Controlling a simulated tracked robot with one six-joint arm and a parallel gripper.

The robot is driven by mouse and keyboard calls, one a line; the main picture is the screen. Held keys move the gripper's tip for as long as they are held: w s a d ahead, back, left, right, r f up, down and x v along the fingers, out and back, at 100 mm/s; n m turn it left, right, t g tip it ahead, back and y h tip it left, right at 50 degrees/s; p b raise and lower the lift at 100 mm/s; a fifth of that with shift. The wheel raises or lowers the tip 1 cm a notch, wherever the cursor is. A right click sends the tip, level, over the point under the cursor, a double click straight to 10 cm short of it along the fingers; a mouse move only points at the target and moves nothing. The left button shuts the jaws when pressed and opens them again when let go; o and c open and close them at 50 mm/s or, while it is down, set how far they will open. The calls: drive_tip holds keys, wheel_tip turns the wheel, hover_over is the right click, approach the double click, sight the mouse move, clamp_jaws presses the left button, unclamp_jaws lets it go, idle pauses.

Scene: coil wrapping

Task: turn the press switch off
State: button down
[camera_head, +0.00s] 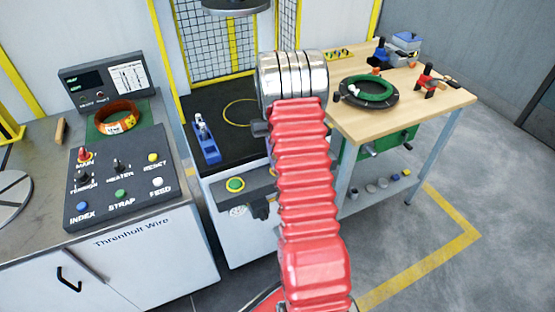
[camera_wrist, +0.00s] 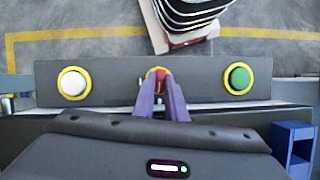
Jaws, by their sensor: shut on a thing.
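The press panel is a grey strip (camera_wrist: 115,88) across the wrist view. The press switch, a small red part (camera_wrist: 158,74) at the middle of this strip, shows between my fingertips. My gripper (camera_wrist: 160,82), with two purple fingers, is shut on it. The fingers cover most of the switch, so its on or off position cannot be told. In the head view my red-sleeved arm reaches down to the press front and hides the switch and most of my gripper.
A green button (camera_wrist: 239,79) and a white button (camera_wrist: 73,83) in yellow rings flank the switch. The press bed (camera_head: 226,152) carries a blue fixture (camera_head: 206,143). A control console (camera_head: 118,178) stands left; a wooden workbench (camera_head: 440,99) stands right.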

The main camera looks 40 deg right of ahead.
drive_tip(key=shift+s+a+f+n+h, duration=0.1)
drive_tip(key=shift+a+n+h, duration=0.05)
drive_tip(key=shift+n, duration=0.35)
drive_tip(key=shift+s+a+n+h, duration=0.1)
drive_tip(key=shift+n+h, duration=0.05)
drive_tip(key=shift+n, duration=0.35)
drive_tip(key=c, duration=1.8)
unclamp_jaws()
drive_tip(key=shift+w+d, duration=0.1)
drive_tip(key=shift+w, duration=0.1)
drive_tip(key=shift+v, duration=0.8)
drive_tip(key=v, duration=1.2)
drive_tip(key=shift+w, duration=0.2)
drive_tip(key=shift+w, duration=0.1)
